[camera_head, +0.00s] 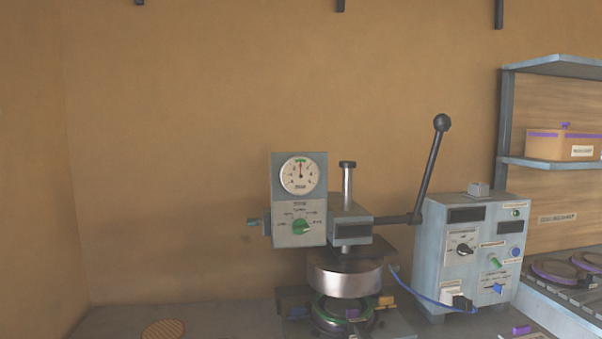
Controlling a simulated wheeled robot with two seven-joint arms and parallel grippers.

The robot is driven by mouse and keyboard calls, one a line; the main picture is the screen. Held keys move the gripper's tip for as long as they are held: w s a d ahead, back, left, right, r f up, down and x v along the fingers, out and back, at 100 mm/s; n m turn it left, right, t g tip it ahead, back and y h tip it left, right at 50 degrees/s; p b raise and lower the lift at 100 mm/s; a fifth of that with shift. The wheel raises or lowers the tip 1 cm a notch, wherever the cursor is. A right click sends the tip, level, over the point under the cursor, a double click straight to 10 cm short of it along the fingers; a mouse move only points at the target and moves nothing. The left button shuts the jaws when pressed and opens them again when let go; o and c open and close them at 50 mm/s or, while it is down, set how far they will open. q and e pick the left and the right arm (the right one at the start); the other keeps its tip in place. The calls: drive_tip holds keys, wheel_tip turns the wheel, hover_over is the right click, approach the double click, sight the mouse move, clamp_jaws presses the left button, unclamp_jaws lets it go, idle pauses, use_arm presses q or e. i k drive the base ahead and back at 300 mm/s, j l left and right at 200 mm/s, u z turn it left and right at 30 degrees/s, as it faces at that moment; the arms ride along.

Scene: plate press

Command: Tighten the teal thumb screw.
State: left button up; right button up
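A small teal thumb screw (254,222) sticks out sideways from the left side of the press head (299,200). The head carries a round dial gauge (300,175) and a green selector knob (302,227). Below it, a round metal press block (345,276) hangs above a green-rimmed ring (343,310) on the press base. The press lever (430,165) with a black ball points up and to the right. Neither of my grippers shows in the head view. How tight the screw is cannot be told.
A grey control box (470,250) with knobs and a blue cable (420,299) stands right of the press. A shelf (555,163) with a tan box (562,146) is at the far right. A striped round pad (164,329) lies at front left. The space left of the screw is clear.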

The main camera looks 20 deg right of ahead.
sight(253, 221)
drive_tip(key=i+j+z, duration=0.15)
drive_tip(key=j+z, duration=0.2)
drive_tip(key=i+j+z, duration=0.15)
drive_tip(key=j+z, duration=0.5)
drive_tip(key=i+j, duration=0.05)
